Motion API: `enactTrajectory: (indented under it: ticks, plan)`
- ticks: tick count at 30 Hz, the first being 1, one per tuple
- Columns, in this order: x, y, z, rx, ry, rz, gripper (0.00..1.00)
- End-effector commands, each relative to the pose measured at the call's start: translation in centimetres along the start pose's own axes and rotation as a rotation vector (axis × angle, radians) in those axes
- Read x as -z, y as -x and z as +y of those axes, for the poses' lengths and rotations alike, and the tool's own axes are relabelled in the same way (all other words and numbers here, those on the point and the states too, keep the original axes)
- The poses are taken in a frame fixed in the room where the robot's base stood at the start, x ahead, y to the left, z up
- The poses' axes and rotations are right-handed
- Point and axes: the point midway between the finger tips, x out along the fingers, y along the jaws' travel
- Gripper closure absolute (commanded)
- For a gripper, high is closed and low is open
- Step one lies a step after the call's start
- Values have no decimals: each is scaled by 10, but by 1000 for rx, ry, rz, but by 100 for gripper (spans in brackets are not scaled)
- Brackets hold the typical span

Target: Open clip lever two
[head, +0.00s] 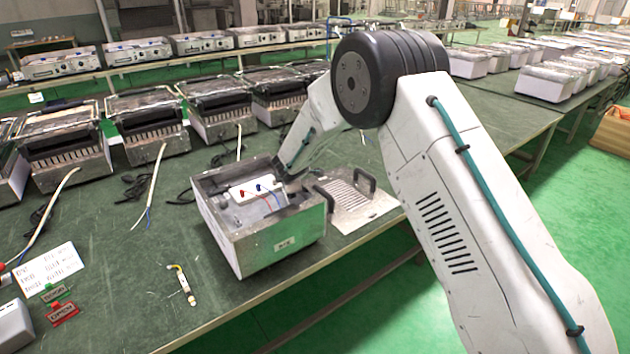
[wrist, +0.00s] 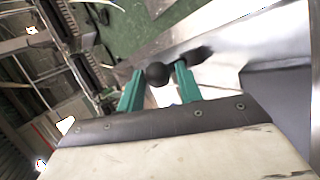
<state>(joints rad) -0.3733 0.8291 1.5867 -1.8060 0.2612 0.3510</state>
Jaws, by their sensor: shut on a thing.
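An open metal heating unit (head: 270,240) stands on the green bench. Inside it is a white block (head: 250,190) with a red piece (head: 241,193) and a blue piece (head: 259,188) on top, with thin wires. My gripper (head: 284,174) reaches down at the unit's back right side; its fingertips are hard to make out in the head view. In the wrist view, my gripper's two teal fingers (wrist: 159,75) stand on either side of a black ball-shaped knob (wrist: 158,74) and are shut on it. I cannot tell which clip lever this knob belongs to.
A metal plate with black handles (head: 350,198) lies right of the unit. A small white-and-yellow part (head: 183,284), tags (head: 62,312) and a paper sheet (head: 48,268) lie to the left. Several similar units and cables line the back.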

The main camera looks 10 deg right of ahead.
Motion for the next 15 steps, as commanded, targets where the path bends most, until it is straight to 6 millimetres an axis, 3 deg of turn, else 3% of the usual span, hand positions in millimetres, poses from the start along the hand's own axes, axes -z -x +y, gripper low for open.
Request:
enactTrajectory:
  ticks: [1, 4, 15]
  plan:
    - [14, -4, -10, 9, 12, 20, 100]
    - [19, -6, -7, -3, 10, 27, 100]
    - [16, -8, -6, -12, 5, 28, 100]
